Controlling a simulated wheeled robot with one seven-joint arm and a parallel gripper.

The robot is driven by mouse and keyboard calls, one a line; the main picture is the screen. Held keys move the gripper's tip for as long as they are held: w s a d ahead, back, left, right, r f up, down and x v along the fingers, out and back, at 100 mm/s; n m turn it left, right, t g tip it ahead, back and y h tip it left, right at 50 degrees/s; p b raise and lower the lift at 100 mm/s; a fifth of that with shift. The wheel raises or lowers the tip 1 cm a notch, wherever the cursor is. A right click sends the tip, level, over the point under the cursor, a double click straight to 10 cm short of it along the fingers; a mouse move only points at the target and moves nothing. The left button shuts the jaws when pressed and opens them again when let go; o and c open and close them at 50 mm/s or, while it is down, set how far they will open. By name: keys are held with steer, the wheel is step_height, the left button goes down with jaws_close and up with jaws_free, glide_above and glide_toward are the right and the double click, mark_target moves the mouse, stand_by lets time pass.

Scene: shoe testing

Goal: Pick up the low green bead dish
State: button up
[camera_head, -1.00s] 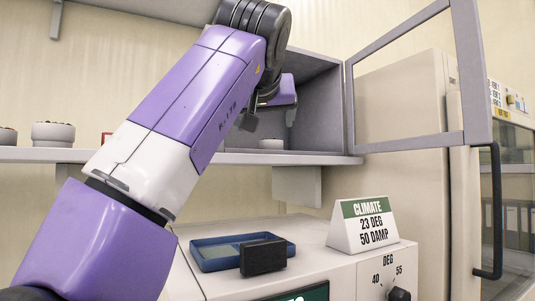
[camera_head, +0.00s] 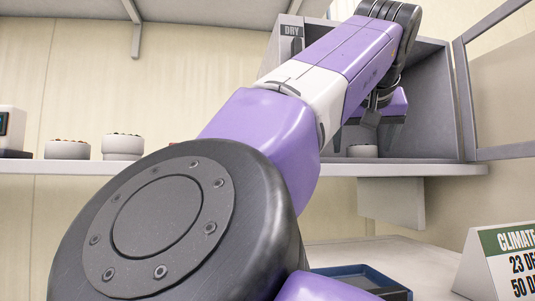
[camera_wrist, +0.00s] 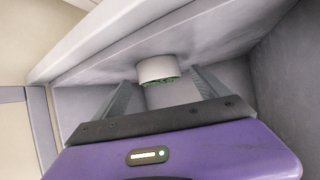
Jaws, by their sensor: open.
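A low pale dish (camera_head: 362,151) stands inside the open grey cabinet on the shelf in the head view. In the wrist view the dish (camera_wrist: 157,69) shows green contents at its rim. My gripper (camera_wrist: 162,80) is open, with one finger to each side of the dish in the picture; whether the fingers reach around it is unclear. No contact is visible. In the head view my gripper (camera_head: 380,122) is inside the cabinet, slightly above and right of the dish, and my arm hides part of the opening.
Two pale dishes with dark contents, one low (camera_head: 67,149) and one taller (camera_head: 122,146), stand on the shelf to the left. The cabinet door (camera_head: 466,95) is open at right. A blue tray (camera_head: 350,271) and a climate sign (camera_head: 505,262) sit below.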

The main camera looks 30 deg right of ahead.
steer(key=shift+w+d+f, duration=0.25)
steer(key=shift+w+d, duration=0.05)
steer(key=shift+w, duration=0.1)
steer(key=c, duration=1.5)
steer(key=shift+r, duration=0.15)
